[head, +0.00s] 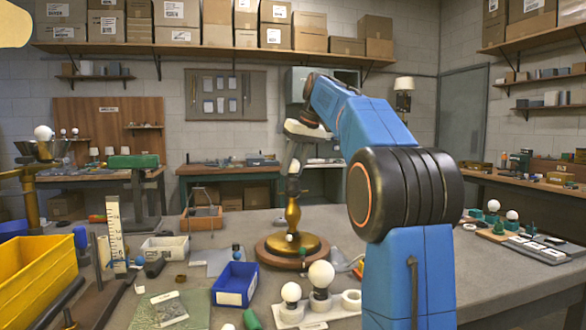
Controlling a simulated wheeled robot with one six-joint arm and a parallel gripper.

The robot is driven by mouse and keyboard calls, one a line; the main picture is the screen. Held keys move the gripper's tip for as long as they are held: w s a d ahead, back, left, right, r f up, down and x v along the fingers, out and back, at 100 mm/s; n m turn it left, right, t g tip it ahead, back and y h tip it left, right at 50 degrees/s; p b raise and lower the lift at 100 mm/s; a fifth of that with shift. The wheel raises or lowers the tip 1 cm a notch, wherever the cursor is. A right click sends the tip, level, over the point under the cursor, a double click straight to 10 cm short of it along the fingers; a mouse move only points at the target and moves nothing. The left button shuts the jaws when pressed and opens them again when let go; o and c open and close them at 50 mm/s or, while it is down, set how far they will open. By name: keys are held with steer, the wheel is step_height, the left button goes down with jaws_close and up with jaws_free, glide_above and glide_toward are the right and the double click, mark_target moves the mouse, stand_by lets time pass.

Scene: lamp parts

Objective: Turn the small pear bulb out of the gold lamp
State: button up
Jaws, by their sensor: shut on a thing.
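The gold lamp (292,216) stands upright on its round base on the grey table, left of my blue arm. My gripper (294,168) is above the lamp's top, pointing down, with its jaws shut on the small pear bulb at the socket. A pale bit of the bulb (294,166) seems to show between the fingers. The bulb is mostly hidden by the jaws, and I cannot tell how far it sits in the socket.
A blue bin (236,284) stands left of the lamp's front. A holder with white round bulbs (321,274) stands in front of the lamp. A yellow bin (38,276) is at the far left. More bulbs (493,206) stand at the right.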

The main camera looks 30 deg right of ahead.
steer(key=shift+r, duration=0.9)
stand_by(0.4)
steer(key=shift+r, duration=1.45)
steer(key=shift+r, duration=2)
